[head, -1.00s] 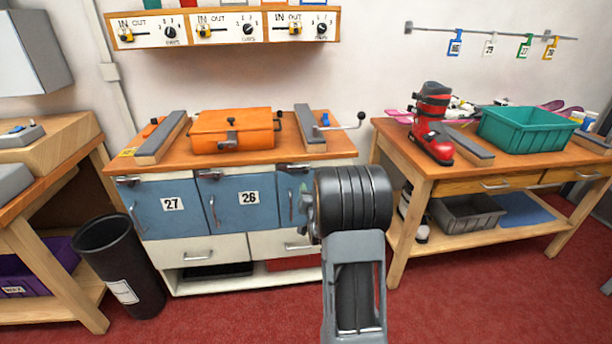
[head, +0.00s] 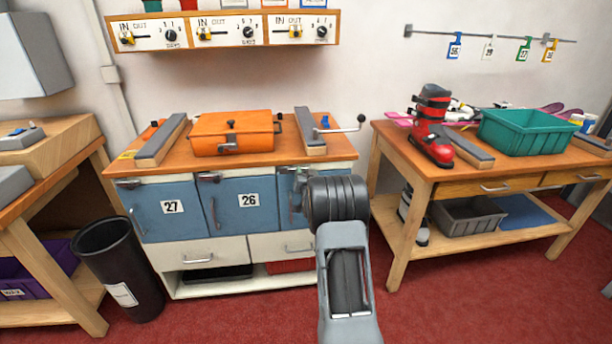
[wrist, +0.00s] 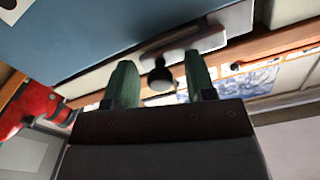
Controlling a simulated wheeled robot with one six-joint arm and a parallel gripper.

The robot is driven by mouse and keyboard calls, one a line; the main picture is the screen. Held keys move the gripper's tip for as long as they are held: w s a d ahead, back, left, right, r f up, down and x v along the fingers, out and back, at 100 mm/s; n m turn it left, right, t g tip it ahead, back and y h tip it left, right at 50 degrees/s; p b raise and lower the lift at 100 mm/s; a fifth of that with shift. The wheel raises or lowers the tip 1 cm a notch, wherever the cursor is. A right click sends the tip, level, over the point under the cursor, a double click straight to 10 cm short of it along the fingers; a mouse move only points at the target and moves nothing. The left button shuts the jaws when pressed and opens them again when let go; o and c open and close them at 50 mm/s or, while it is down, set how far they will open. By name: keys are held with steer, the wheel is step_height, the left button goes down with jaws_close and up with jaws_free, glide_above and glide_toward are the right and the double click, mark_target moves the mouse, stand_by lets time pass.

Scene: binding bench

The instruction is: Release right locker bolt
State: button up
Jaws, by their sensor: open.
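The right locker's blue door (head: 285,187) is partly covered by my arm in the head view, and its bolt cannot be made out clearly there. In the wrist view, the blue door (wrist: 100,30) fills the upper left. A dark round bolt knob (wrist: 160,77) stands out from a pale metal plate (wrist: 185,45) at the door's edge. My gripper (wrist: 159,65) is open, with one green finger on each side of the knob. Gaps show between the knob and both fingers. My gripper is hidden behind my arm in the head view.
Lockers 27 (head: 165,212) and 26 (head: 233,207) are to the left. An orange case (head: 232,133) and a crank handle (head: 345,128) are on the bench top. A second wooden bench (head: 440,180) stands at right. A black bin (head: 118,270) stands at left.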

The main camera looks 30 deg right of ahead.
jaws_close()
stand_by(0.4)
